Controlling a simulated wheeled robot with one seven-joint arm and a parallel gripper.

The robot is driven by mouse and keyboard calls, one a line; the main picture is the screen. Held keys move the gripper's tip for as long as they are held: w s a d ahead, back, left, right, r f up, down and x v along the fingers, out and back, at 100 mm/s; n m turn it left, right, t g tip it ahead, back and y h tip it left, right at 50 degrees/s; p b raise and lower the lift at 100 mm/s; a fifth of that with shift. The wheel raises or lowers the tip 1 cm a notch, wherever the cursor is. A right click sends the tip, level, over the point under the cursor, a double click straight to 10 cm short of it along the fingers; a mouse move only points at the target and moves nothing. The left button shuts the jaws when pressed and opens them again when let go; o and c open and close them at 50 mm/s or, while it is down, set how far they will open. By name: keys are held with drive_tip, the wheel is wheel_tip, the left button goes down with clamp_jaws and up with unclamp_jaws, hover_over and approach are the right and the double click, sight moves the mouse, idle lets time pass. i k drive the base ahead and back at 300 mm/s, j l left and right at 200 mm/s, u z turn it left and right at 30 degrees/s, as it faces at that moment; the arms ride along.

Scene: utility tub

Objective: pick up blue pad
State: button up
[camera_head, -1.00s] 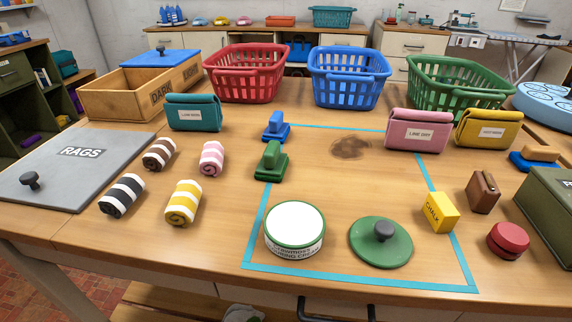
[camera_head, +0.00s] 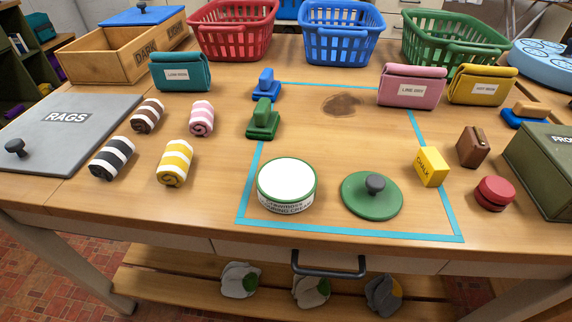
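A blue pad with an upright blue handle (camera_head: 266,88) stands on the table at the upper left corner of the blue tape outline. Just in front of it stands a similar green pad with a handle (camera_head: 263,122). Another blue block with a wooden top (camera_head: 521,117) lies at the right, beside the green box. My gripper is not in view.
A tin of cream (camera_head: 287,182) and its green lid (camera_head: 371,196) sit within the tape. Striped rolled rags (camera_head: 175,163) lie to the left. Red (camera_head: 233,42), blue (camera_head: 340,45) and green (camera_head: 455,52) baskets line the back. The tape's middle is mostly clear.

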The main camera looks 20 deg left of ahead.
sight(267, 87)
drive_tip(key=i+j+u, duration=0.5)
drive_tip(key=j+u, duration=0.2)
drive_tip(key=i+j+u, duration=0.2)
drive_tip(key=u, duration=0.15)
drive_tip(key=i, duration=0.1)
